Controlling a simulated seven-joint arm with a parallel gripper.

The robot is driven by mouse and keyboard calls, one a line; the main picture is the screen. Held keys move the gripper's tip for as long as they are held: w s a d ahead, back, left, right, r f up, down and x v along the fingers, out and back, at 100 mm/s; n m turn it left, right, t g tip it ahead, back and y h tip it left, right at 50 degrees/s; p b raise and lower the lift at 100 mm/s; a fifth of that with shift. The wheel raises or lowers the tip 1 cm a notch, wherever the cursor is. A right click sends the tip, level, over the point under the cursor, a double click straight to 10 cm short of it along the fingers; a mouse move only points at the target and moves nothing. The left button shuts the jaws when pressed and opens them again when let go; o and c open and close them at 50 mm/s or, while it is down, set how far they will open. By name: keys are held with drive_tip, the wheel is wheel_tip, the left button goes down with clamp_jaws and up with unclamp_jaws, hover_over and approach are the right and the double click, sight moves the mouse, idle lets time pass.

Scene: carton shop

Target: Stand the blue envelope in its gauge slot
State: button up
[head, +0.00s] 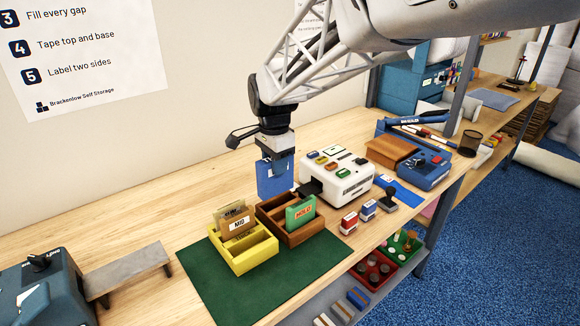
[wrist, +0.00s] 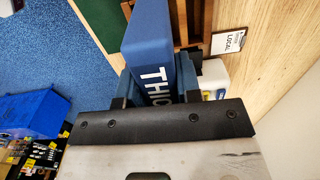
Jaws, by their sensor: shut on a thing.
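The blue envelope (head: 272,180), with white letters reading "THIC" in the wrist view (wrist: 150,45), is held upright by my gripper (head: 282,158). The fingers (wrist: 157,88) are shut on its upper part. It hangs above the table, behind the slotted boxes in the head view. A yellow slotted box (head: 243,266) holds brown envelopes, one labelled "MID" (head: 239,225), and has bare slots in front. A brown wooden slotted box (head: 273,228) beside it holds a green "HOLD" envelope (head: 300,213). I cannot tell which slot is the gauge slot for the blue envelope.
Both boxes stand on a green mat (head: 210,290). A white machine with coloured buttons (head: 335,172) stands close right of the envelope. Stamps (head: 349,222) lie in front. A grey stand (head: 125,270) is at left. The table behind the yellow box is clear. A "LOCAL" card (wrist: 229,41) shows in the wrist view.

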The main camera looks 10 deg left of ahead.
drive_tip(key=s+a+f, duration=0.6)
drive_tip(key=s+f, duration=0.1)
drive_tip(key=s, duration=0.2)
drive_tip(key=shift+s+f, duration=0.1)
idle(0.3)
drive_tip(key=shift+f, duration=0.9)
drive_tip(key=shift+f, duration=2.2)
idle(2.2)
drive_tip(key=o, duration=1)
drive_tip(key=shift+c, duration=0.2)
drive_tip(key=shift+r, duration=0.15)
